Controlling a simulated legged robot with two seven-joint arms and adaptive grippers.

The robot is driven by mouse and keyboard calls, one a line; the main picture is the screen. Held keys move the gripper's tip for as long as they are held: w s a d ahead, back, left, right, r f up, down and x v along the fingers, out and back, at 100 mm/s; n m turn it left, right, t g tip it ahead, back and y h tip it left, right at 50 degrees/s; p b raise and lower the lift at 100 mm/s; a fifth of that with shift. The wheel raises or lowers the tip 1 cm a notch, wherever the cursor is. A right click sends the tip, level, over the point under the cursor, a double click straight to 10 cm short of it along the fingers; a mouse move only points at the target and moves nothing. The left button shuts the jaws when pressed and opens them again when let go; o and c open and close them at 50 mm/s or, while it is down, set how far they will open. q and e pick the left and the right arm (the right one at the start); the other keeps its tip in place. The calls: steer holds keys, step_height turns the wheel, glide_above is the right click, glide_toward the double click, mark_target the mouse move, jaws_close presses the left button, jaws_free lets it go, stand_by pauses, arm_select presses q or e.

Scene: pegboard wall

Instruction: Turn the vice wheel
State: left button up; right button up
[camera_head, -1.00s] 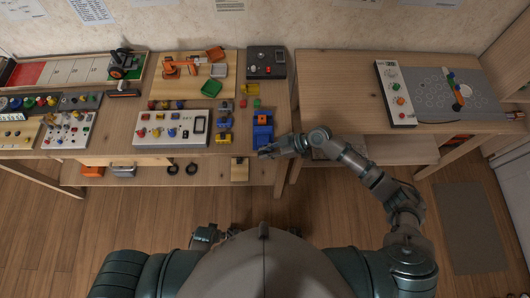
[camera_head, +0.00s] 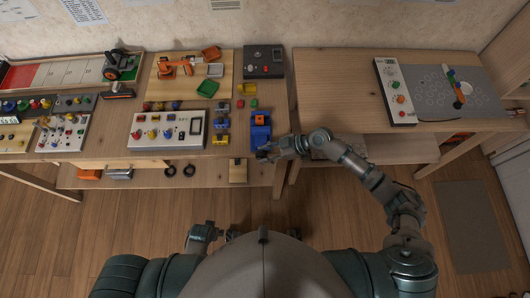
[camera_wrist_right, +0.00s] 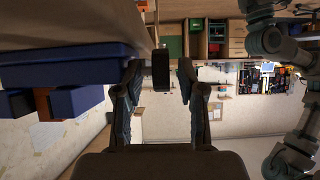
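The blue vice (camera_head: 260,130) sits at the front right edge of the left workbench. In the right wrist view its blue body (camera_wrist_right: 75,65) fills the upper left, with an orange-brown part between blue blocks. A dark narrow block (camera_wrist_right: 161,70), possibly the vice wheel edge-on, shows between the fingers of my right gripper (camera_wrist_right: 159,80), with gaps on both sides. The fingers are apart, so this gripper is open. In the head view my right gripper (camera_head: 266,152) is just in front of the vice. My left gripper (camera_head: 203,233) is low, away from the bench; its fingers are unclear.
A white control box (camera_head: 167,130) and small yellow and blue blocks stand left of the vice. A dark grey box (camera_head: 264,62) is behind it. A gap separates this bench from the right table (camera_head: 340,90), whose near left part is bare.

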steer(key=shift+r, duration=0.2)
steer(key=shift+d+r, duration=0.15)
steer(key=v, duration=1.1)
steer(key=shift+d, duration=0.3)
